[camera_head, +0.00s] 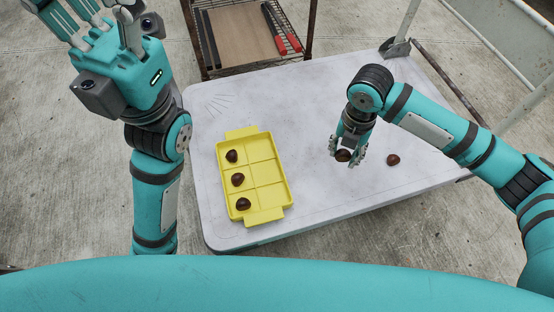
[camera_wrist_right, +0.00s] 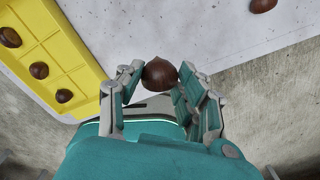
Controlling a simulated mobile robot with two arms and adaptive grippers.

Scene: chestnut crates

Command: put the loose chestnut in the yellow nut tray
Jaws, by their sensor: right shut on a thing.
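My right gripper (camera_head: 347,158) is shut on a brown chestnut (camera_head: 343,155) over the right half of the table. In the right wrist view the same chestnut (camera_wrist_right: 160,74) sits between the fingertips (camera_wrist_right: 157,78). A second chestnut (camera_head: 393,160) lies loose on the table, right of the gripper. The yellow nut tray (camera_head: 265,217) is left of the gripper, apart from it. Its left column holds three chestnuts, one per compartment; its right column is empty. My left gripper (camera_head: 92,22) is raised at the upper left, fingers spread and empty, with some fingertips near the frame edge.
The pale table (camera_head: 300,120) is clear between the tray and the right gripper. A wire rack (camera_head: 250,66) with a wooden board and red-handled tools stands beyond the far edge. Metal posts (camera_head: 398,45) rise at the far right corner.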

